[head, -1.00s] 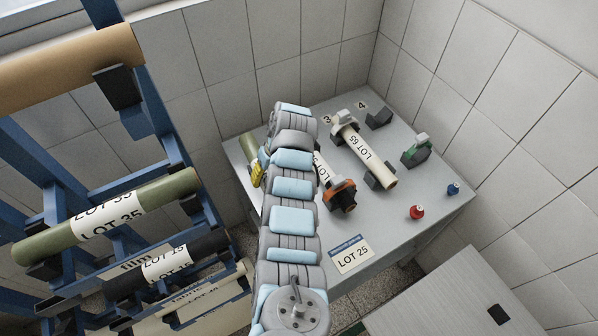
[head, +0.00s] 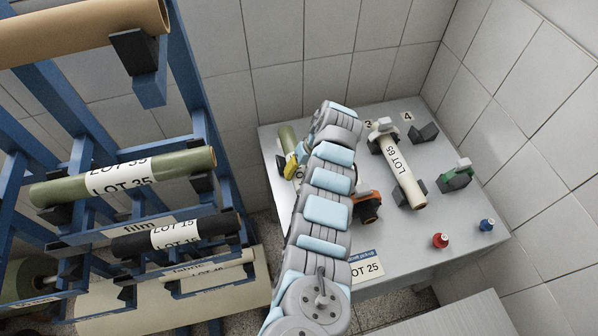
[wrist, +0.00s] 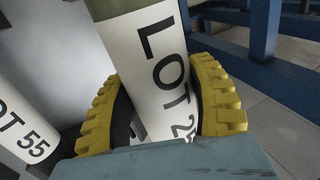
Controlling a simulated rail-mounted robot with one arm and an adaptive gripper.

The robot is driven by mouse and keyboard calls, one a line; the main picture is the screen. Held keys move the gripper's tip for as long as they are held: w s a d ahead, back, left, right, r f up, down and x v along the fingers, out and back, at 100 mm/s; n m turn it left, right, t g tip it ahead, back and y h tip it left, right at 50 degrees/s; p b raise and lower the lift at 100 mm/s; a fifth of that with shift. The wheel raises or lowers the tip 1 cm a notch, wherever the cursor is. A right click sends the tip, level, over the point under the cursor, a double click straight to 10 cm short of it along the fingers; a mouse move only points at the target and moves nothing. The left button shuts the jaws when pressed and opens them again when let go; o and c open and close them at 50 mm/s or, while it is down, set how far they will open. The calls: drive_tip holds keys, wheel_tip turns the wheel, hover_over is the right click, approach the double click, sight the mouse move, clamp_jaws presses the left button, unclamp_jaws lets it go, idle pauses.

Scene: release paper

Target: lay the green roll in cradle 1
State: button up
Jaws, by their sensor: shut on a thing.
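The green roll (head: 287,138) with a white label is in my gripper (head: 291,166) at the left part of the grey table. In the wrist view, the yellow-padded fingers (wrist: 162,105) are shut around the roll's label (wrist: 150,55), which reads LOT 2 and a partly cut-off digit. The roll's green end (wrist: 118,6) shows at the top edge. My arm hides much of the roll in the head view. Cradle 1 and its number are not visible; I cannot tell whether the roll touches a cradle.
A roll marked LOT 65 (head: 397,165) lies by number 3. An empty black cradle (head: 423,133) stands by number 4. A LOT 55 roll (wrist: 22,125) is beside my gripper. A LOT 25 card (head: 368,268) is on the table (head: 400,250). Another green roll (head: 60,190), LOT 35, lies on the blue rack.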

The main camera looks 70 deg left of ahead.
drive_tip(key=shift+f+b, duration=2.6)
drive_tip(key=shift+f, duration=1)
drive_tip(key=shift+f+b, duration=0.3)
drive_tip(key=o, duration=1.4)
drive_tip(key=shift+c, duration=0.2)
drive_tip(key=shift+w+r, duration=0.15)
drive_tip(key=v, duration=1.1)
drive_tip(key=shift+r, duration=0.35)
drive_tip(key=shift+w, duration=0.1)
